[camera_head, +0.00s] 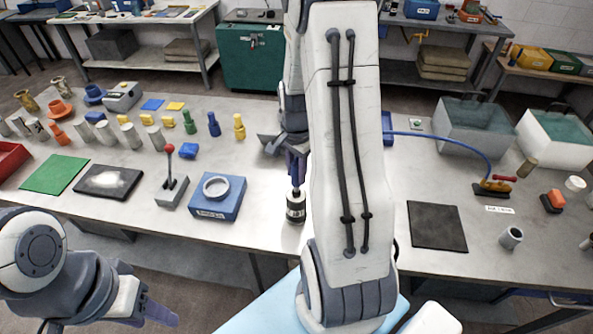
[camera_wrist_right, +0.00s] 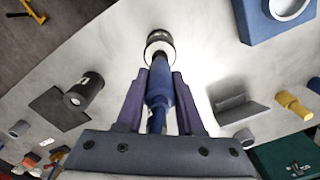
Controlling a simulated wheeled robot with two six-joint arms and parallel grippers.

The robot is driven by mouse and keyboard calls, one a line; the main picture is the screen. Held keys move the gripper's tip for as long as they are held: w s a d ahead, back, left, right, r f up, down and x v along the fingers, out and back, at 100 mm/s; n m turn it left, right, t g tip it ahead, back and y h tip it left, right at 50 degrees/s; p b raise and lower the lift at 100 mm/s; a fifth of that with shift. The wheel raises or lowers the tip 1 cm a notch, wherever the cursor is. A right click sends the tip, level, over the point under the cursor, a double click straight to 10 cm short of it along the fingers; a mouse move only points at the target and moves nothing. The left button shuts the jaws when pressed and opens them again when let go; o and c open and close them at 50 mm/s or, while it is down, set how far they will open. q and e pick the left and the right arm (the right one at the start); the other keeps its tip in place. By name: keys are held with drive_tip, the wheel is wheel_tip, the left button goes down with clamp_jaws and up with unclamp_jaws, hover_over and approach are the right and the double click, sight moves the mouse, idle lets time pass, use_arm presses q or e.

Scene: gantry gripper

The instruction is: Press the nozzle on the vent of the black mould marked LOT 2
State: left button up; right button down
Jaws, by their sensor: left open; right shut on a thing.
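My right gripper (camera_head: 296,168) is shut on a blue nozzle (camera_wrist_right: 158,85), which points down at a black and silver banded cylinder (camera_head: 296,207) near the table's front edge. The cylinder also shows at the nozzle's far end in the right wrist view (camera_wrist_right: 160,42). I cannot tell whether the tip touches it, and I see no readable LOT mark on it. A black cylinder with a small pale label (camera_wrist_right: 83,93) stands apart in the wrist view; the label is unreadable. My arm hides that part of the head view. My left gripper (camera_head: 153,309) is open and empty, in front of the table.
A blue block with a pale ring (camera_head: 217,197) and a red-knobbed lever (camera_head: 171,170) stand left of the nozzle. A dark grey bracket (camera_wrist_right: 238,103) is close to the gripper. A dark mat (camera_head: 437,227) lies to the right. Coloured pieces stand farther back left.

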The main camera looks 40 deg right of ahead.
sight(296, 160)
drive_tip(key=shift+r+p, duration=2.15)
drive_tip(key=shift+r, duration=0.7)
